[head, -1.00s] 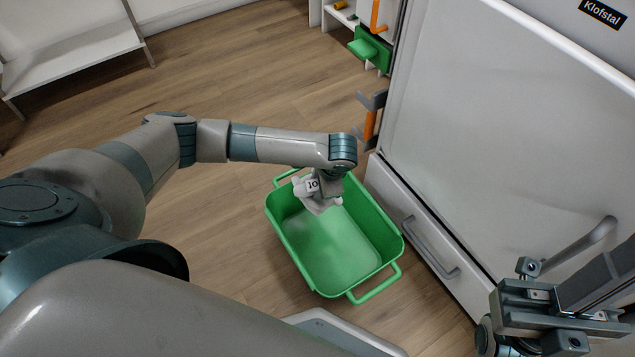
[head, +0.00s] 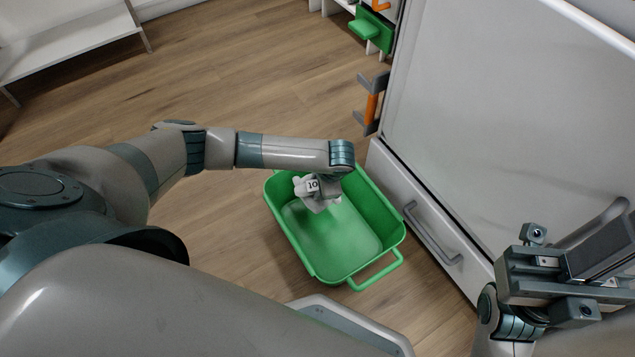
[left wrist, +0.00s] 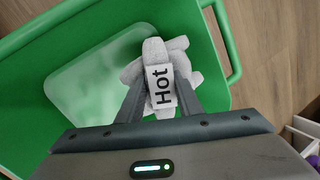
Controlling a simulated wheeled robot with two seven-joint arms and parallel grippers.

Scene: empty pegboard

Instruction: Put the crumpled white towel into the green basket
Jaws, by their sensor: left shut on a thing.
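The crumpled white towel (head: 322,204) is a small light bundle with a black-lettered label. My left gripper (head: 326,190) is shut on it and holds it above the back part of the green basket (head: 308,262), inside the rim as seen in the head view. In the left wrist view the towel (left wrist: 180,72) sits between the two fingers (left wrist: 160,105), its label reading "Hot", with the basket (left wrist: 215,90) beneath. The basket floor that shows is bare. My right gripper (head: 560,270) is at the lower right in the head view, away from the basket; its fingertips are unclear.
A large white cabinet (head: 500,120) with grey handles stands close to the right of the basket. A white shelf (head: 60,40) is at the far left. A green object (head: 370,30) is at the back. The wooden floor left of the basket is clear.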

